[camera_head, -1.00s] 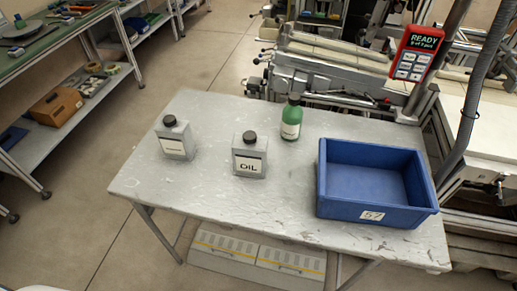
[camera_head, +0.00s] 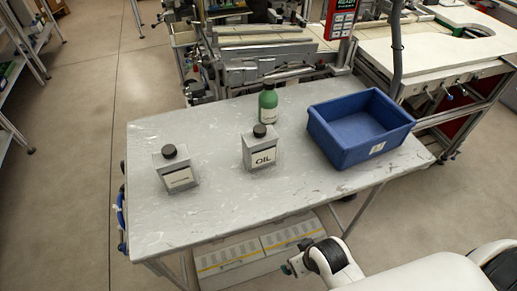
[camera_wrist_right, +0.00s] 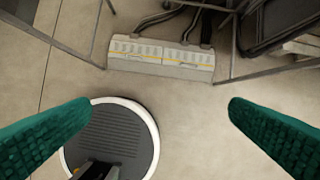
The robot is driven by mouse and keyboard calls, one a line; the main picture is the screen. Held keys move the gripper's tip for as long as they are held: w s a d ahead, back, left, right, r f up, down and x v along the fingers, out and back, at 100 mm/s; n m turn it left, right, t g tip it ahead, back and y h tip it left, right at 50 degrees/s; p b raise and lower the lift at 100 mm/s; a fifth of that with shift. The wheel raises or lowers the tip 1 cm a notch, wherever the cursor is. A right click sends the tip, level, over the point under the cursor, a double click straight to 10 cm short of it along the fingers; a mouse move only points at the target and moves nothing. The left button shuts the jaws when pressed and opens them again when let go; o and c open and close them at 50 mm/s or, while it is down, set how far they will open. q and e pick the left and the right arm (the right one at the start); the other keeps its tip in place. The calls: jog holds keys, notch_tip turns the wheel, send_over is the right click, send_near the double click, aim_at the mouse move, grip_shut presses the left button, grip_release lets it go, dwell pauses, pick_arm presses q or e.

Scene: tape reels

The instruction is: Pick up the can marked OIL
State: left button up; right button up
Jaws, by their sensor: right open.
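The OIL can (camera_head: 260,150) is a grey rectangular can with a black cap and a white label reading OIL. It stands upright near the middle of the grey table (camera_head: 215,215). In the right wrist view, my right gripper (camera_wrist_right: 160,104) is open, its green fingers wide apart with nothing between them. That view looks down at the floor, and the can is not in it. In the head view my right arm shows at the bottom, in front of the table and well short of the can. My left gripper is not in view.
A similar grey can (camera_head: 176,170) with another label stands to the left. A green bottle (camera_head: 268,104) stands just behind the OIL can. A blue bin (camera_head: 345,150) stands to the right. The table's front left is clear. A low grey unit (camera_wrist_right: 160,58) sits beneath the table.

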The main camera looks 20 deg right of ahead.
jog(key=w+r+t, duration=0.2)
jog(key=w+r, duration=0.2)
jog(key=r, duration=0.3)
jog(key=t+y, duration=0.1)
jog(key=t, duration=0.7)
send_near(264, 152)
jog(key=w, duration=0.1)
jog(key=shift+m, duration=0.4)
jog(key=p+x, duration=0.1)
jog(key=x, duration=0.5)
jog(key=shift+w+d+f, duration=0.15)
jog(key=shift+w+f, duration=0.05)
jog(key=shift+f, duration=0.05)
jog(key=shift+a+p+x, duration=0.15)
jog(key=shift+p+x, duration=0.1)
jog(key=shift+x, duration=0.95)
jog(key=shift+a+p+x, duration=0.1)
jog(key=shift+p+x, duration=0.15)
jog(key=shift+x, duration=0.95)
jog(key=shift+w+f, duration=0.35)
jog(key=shift+w, duration=0.1)
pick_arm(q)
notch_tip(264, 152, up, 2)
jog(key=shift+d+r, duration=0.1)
pick_arm(e)
jog(key=shift+c, duration=0.6)
jog(key=c, duration=0.9)
jog(key=shift+r, duration=0.1)
jog(key=shift+c, duration=0.3)
